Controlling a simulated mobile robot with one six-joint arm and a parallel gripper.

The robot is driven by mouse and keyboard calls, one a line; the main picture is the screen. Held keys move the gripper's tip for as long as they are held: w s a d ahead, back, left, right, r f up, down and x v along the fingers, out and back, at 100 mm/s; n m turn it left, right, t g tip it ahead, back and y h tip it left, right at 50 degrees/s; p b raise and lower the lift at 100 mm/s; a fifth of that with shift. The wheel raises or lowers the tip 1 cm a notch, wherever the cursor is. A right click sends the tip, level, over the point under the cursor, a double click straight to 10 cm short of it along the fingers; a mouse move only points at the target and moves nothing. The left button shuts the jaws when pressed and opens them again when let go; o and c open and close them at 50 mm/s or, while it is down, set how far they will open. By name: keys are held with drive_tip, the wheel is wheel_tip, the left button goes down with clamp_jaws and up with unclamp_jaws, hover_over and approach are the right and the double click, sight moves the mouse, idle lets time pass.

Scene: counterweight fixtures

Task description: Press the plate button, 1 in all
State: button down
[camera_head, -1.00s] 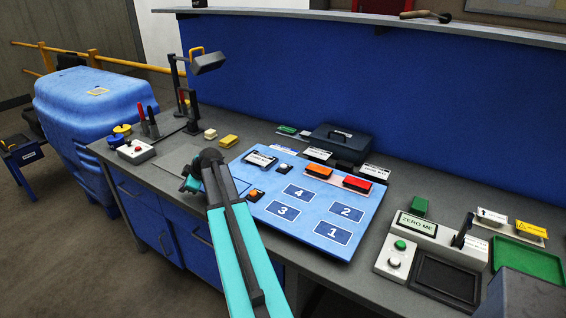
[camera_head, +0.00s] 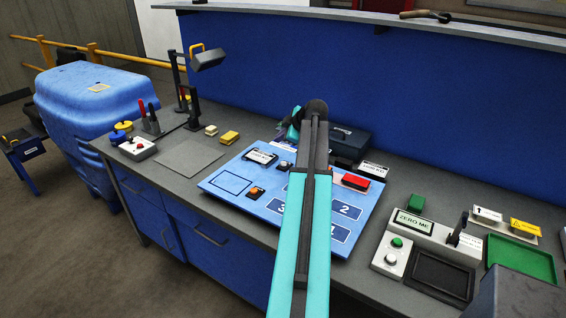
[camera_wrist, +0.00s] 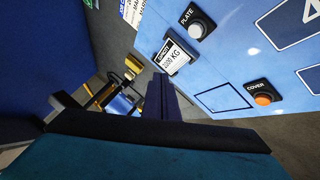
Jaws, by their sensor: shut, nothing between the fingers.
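The plate button is a round pale-grey cap (camera_wrist: 197,30) in a black housing marked PLATE, near the top of the wrist view. In the head view it is a small light spot (camera_head: 284,166) on the blue board (camera_head: 223,198), just left of my arm. My gripper's dark blue fingers (camera_wrist: 160,84) are together and empty in the wrist view, pointing up the picture. Their tips appear below and left of the plate button, with a visible gap. In the head view my arm hides the fingers.
An orange COVER button (camera_wrist: 262,99) sits on the same board. A 1000 KG display (camera_wrist: 175,55) is left of the plate button. A red block (camera_head: 355,182) and a dark case (camera_head: 352,142) stand near my arm. A ZERO ME fixture (camera_head: 412,222) stands to the right.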

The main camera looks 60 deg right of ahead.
drive_tip(key=shift+s+d+r, duration=0.2)
drive_tip(key=shift+s+d, duration=0.1)
drive_tip(key=shift+s, duration=0.15)
drive_tip(key=shift+s+d+r, duration=0.2)
drive_tip(key=shift+s+d, duration=0.1)
drive_tip(key=shift+s, duration=0.15)
drive_tip(key=shift+f, duration=0.15)
drive_tip(key=b, duration=0.1)
hover_over(286, 166)
drive_tip(key=shift+a+f, duration=0.1)
drive_tip(key=shift+f, duration=3.2)
drive_tip(key=shift+f+b, duration=0.9)
drive_tip(key=shift+f, duration=0.05)
drive_tip(key=shift+f+b, duration=0.95)
drive_tip(key=shift+b, duration=0.35)
drive_tip(key=shift+r, duration=0.95)
